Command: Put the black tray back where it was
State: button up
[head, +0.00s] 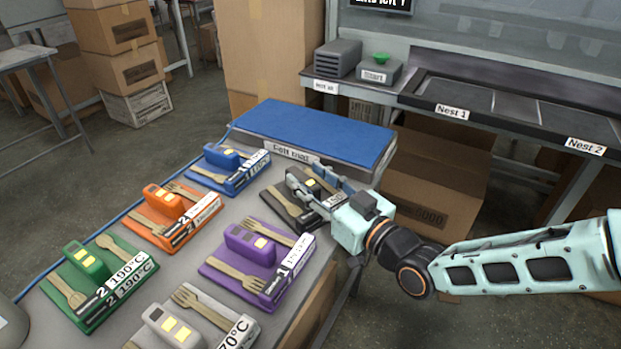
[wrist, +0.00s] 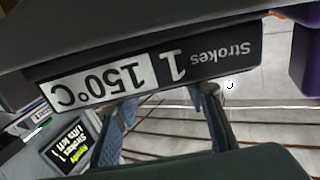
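The black tray (head: 278,208) lies at the far right of the grey table, beside the blue felt mat, with wooden utensils on it. My gripper (head: 315,183) is at this tray, one finger on each side of its dark block with the yellow square. In the wrist view, the tray's upside-down label (wrist: 120,80) reads 150°C, 1 Strokes. The two fingers (wrist: 168,105) stand well apart below it. Their tips are partly hidden at the label's edge, so I cannot tell whether they clamp the tray.
Close by are the purple tray (head: 227,272), blue tray (head: 213,182), orange tray (head: 150,232) and green tray (head: 88,310). The blue felt mat (head: 315,130) is bare. A bench with Nest 1 (head: 452,112) and Nest 2 (head: 585,146) stands behind, with a cardboard box (head: 430,190) below.

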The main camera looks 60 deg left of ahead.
jog(key=shift+r, duration=0.1)
jog(key=shift+r+p, duration=0.2)
jog(key=shift+p, duration=0.1)
jog(key=w+d+p, duration=0.1)
jog(key=d+p, duration=0.2)
jog(key=d, duration=0.9)
jog(key=shift+w+r+p, duration=0.3)
jog(key=shift+w, duration=0.05)
